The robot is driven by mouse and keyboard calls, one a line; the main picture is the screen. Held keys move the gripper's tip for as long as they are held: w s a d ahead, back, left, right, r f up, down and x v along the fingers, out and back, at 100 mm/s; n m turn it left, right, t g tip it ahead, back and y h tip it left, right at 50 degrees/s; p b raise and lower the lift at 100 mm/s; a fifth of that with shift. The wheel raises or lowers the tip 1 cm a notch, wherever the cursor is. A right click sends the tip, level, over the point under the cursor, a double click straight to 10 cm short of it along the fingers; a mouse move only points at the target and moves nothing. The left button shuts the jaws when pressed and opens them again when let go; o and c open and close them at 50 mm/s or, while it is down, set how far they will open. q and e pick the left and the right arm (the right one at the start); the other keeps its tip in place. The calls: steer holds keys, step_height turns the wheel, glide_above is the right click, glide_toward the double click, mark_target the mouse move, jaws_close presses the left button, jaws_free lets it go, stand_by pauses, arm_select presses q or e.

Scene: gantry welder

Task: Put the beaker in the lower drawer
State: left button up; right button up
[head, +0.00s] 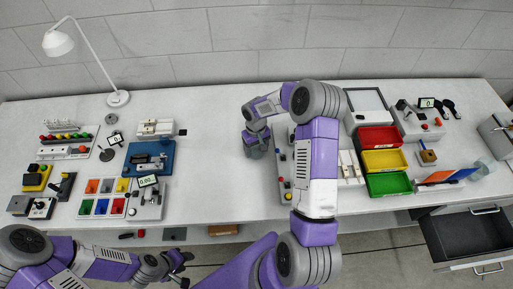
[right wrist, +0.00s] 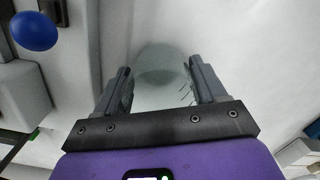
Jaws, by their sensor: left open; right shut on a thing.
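The beaker (right wrist: 160,66) is a clear, faintly greenish round vessel between the fingertips of my right gripper (right wrist: 160,82) in the right wrist view. In the head view my right gripper (head: 256,146) is shut on it above the white table, left of the bins; the beaker is mostly hidden there. The drawer (head: 465,235) at the table's right end is pulled out, dark and apparently empty inside. Another handle (head: 485,210) shows above it, so it looks like the lower drawer. My left gripper (head: 182,268) is open and empty in front of the table's front edge.
Red (head: 378,138), yellow (head: 384,160) and green (head: 389,184) bins stand between my right arm and the drawer side. A clear glass-like thing (head: 483,169) stands near the right edge, beside a blue-and-orange item (head: 448,175). The table (head: 220,190) is bare left of my right arm.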

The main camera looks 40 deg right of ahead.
steer(key=shift+f, duration=0.2)
steer(key=o, duration=1.1)
steer(key=shift+r, duration=0.1)
steer(key=shift+r, duration=0.1)
